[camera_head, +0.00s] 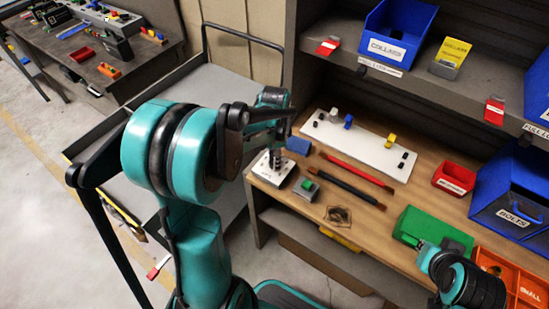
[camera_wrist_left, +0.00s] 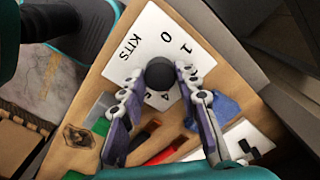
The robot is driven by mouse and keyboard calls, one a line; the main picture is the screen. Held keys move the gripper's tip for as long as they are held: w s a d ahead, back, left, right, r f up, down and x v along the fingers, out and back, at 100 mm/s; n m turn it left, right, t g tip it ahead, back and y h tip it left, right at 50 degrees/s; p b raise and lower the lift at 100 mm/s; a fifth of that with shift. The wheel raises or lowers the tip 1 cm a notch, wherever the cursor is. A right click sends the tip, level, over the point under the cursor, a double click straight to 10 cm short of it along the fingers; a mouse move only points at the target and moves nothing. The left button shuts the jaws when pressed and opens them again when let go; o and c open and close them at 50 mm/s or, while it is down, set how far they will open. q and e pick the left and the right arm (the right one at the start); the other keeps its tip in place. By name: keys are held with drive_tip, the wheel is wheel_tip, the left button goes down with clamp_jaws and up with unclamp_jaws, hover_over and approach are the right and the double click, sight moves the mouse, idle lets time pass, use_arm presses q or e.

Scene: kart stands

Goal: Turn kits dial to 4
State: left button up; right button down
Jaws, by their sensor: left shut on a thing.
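The kits dial is a white plate (camera_wrist_left: 150,40) on the wooden bench with a round black knob (camera_wrist_left: 160,74) in its middle. In the left wrist view the plate reads KITS, with 1 and 0 beside the knob and other marks partly covered by my fingers. My left gripper (camera_wrist_left: 162,78) has its two fingers on either side of the knob, shut on it. In the head view the left gripper (camera_head: 276,157) reaches down over the dial plate (camera_head: 268,178), and the knob is hidden. I cannot read the dial's setting.
Beside the dial are a blue block (camera_head: 298,146), a grey box with a green button (camera_head: 306,189), red and black bars (camera_head: 350,185) and a white switch panel (camera_head: 365,148). A green box (camera_head: 432,230) and a red bin (camera_head: 453,179) stand to the right. Shelves rise behind.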

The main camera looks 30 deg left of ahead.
use_arm(q)
drive_tip(key=shift+m, duration=0.7)
drive_tip(key=o, duration=1.2)
drive_tip(key=shift+c, duration=0.2)
wheel_tip(320, 180, up, 12)
